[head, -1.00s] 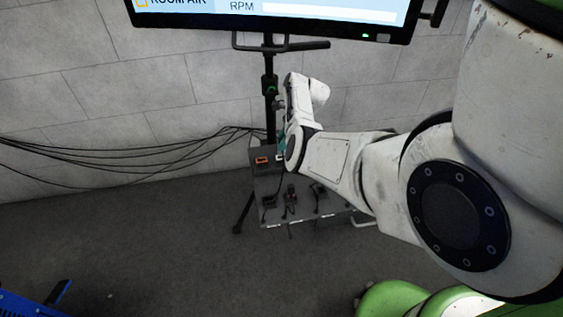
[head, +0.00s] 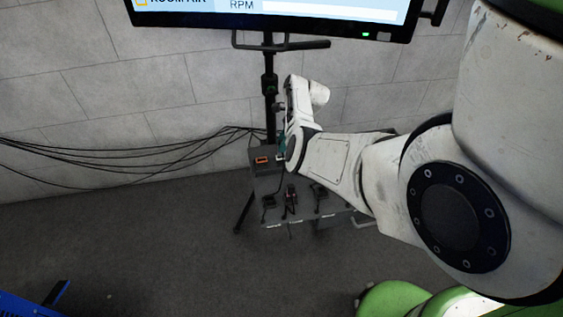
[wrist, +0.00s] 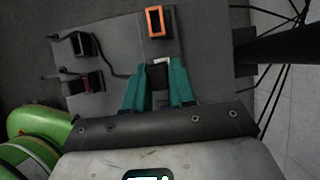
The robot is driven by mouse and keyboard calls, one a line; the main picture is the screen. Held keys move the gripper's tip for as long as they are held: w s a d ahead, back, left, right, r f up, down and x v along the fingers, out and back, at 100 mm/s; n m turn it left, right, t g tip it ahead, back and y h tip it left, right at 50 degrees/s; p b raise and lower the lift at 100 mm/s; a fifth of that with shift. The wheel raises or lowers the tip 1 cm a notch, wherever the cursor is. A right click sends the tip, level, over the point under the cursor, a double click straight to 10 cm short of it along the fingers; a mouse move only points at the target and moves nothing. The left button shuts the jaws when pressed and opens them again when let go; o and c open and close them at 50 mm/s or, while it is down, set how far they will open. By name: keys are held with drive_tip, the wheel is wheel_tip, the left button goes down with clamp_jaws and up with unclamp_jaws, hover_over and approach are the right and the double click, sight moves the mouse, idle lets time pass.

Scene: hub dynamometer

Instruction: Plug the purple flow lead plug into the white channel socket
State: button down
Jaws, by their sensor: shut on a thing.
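My gripper (wrist: 159,88) has two teal fingers shut on a dark plug (wrist: 160,76). Its purple colour does not show clearly in this light. The white channel socket (wrist: 163,61) shows as a pale rim right at the plug's front end. I cannot tell whether the plug is inside it or just before it. In the head view the white socket (head: 280,157) shows as a small pale spot beside my wrist. My fingers there are mostly hidden by my arm.
An orange-rimmed socket (wrist: 155,22) stands beyond the white one on the grey panel. Dark holders (wrist: 83,44) and (wrist: 85,83) with leads sit to the left in the wrist view. A black post (wrist: 285,45) rises at the right. A monitor (head: 270,18) hangs above the panel.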

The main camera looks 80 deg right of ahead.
drive_tip(key=shift+f+b, duration=0.85)
drive_tip(key=shift+f, duration=0.35)
drive_tip(key=c, duration=0.8)
unclamp_jaws()
drive_tip(key=shift+c, duration=0.2)
drive_tip(key=p+v, duration=0.2)
drive_tip(key=v, duration=0.9)
drive_tip(key=shift+p, duration=0.35)
drive_tip(key=shift+w, duration=0.1)
